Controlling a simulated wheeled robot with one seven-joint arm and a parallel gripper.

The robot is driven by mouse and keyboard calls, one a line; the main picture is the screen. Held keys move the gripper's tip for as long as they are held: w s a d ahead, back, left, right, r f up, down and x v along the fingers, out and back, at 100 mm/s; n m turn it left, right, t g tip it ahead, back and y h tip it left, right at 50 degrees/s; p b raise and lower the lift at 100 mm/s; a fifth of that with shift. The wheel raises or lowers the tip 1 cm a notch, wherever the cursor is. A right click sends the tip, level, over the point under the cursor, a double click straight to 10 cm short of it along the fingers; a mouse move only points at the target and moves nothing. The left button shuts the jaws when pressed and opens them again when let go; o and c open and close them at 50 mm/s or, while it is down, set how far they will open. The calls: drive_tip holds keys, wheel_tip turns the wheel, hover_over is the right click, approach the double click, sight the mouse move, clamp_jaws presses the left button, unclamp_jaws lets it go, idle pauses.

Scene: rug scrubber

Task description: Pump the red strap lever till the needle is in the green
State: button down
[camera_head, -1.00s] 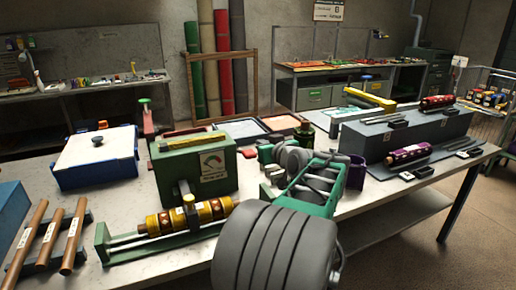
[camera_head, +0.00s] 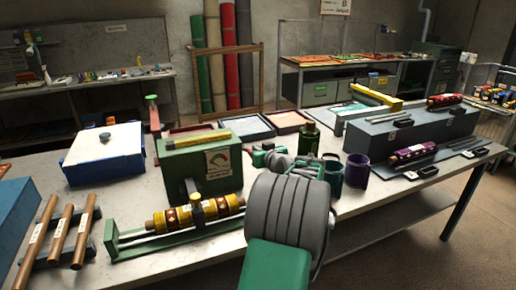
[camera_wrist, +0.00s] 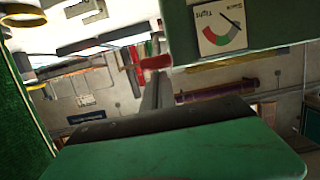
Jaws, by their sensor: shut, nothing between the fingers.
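The box carries a white gauge card (camera_head: 218,161). In the wrist view the gauge (camera_wrist: 219,27) is close and rotated, with a red and a green band.
A yellow roller (camera_head: 178,217) lies in a green stand in front of the box. A blue-edged white box (camera_head: 104,157) and wooden-handled rods (camera_head: 60,238) are on the left. Dark cups (camera_head: 357,171) and a grey stepped block (camera_head: 410,138) are on the right.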

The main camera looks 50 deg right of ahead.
drive_tip(key=shift+f, duration=0.15)
wheel_tip(320, 180, down, 8)
drive_tip(key=s+a+t+h+b, duration=0.1)
drive_tip(key=s+t+b, duration=0.1)
drive_tip(key=b, duration=1.6)
drive_tip(key=shift+f+t+h, duration=0.25)
drive_tip(key=shift+t+h, duration=0.05)
drive_tip(key=shift+a, duration=0.1)
wheel_tip(320, 180, up, 4)
drive_tip(key=s+a+r, duration=0.1)
drive_tip(key=s+a+f, duration=0.2)
drive_tip(key=s+a, duration=0.3)
drive_tip(key=s, duration=0.4)
drive_tip(key=shift+f+b, duration=0.3)
drive_tip(key=shift+f, duration=0.1)
